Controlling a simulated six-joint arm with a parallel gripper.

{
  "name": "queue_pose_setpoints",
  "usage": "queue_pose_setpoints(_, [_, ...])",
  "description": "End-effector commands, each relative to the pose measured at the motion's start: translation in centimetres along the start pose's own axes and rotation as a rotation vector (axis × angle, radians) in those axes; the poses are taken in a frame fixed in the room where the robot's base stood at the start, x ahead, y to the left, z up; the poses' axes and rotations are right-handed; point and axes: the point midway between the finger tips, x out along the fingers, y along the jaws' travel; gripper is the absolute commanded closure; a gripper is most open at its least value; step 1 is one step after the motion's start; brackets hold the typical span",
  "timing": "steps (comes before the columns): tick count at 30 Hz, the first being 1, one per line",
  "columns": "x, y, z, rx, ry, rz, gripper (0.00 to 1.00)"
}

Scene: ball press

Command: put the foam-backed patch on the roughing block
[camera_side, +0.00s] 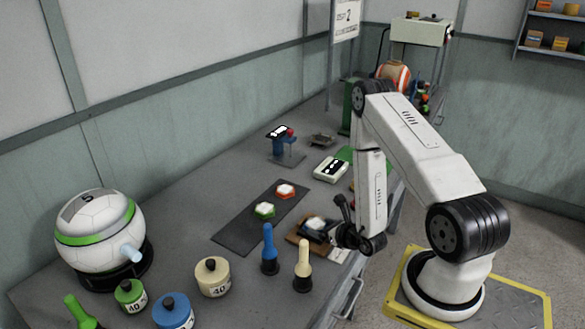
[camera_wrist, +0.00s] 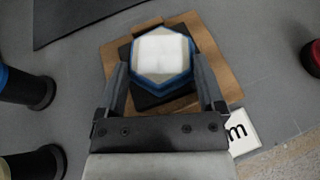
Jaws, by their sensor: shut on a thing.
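The foam-backed patch (camera_wrist: 163,56) is a hexagon with a white pad on top and a blue edge. It also shows in the side view (camera_side: 315,223). My gripper (camera_wrist: 160,66) has a finger on either side of the patch and is shut on it. Under the patch is a black block (camera_wrist: 148,101), which looks like the roughing block, on a brown board (camera_wrist: 118,92). Whether the patch touches the block or hangs just above it, I cannot tell. In the side view my gripper (camera_side: 338,226) is at the right of the patch.
A dark mat (camera_side: 237,230) behind the board carries a red-edged patch (camera_side: 285,191) and a green-edged patch (camera_side: 264,210). A blue-handled tool (camera_side: 269,250) and a cream-handled tool (camera_side: 303,262) stand close in front. A white label (camera_wrist: 242,132) lies beside the board.

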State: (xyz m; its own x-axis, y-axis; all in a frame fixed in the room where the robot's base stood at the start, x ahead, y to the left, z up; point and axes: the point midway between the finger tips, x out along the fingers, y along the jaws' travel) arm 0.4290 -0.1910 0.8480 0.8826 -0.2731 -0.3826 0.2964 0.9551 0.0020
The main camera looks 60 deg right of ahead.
Motion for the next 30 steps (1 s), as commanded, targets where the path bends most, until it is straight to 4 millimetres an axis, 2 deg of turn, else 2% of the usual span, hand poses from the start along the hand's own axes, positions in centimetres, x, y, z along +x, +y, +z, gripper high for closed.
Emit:
queue_pose_setpoints(2, [0.1,0.0,-0.2,0.0,0.0,0.0,0.68])
queue_pose_setpoints(3, [0.1,0.0,-0.1,0.0,0.0,0.0,0.0])
queue_pose_setpoints(17, [-0.3,0.0,0.2,0.001,0.0,-0.001,0.0])
queue_pose_setpoints(23, [-2.2,-0.1,0.1,0.002,0.002,-0.002,0.0])
queue_pose_setpoints(30, [-5.4,-0.1,0.1,0.003,0.001,-0.003,0.0])
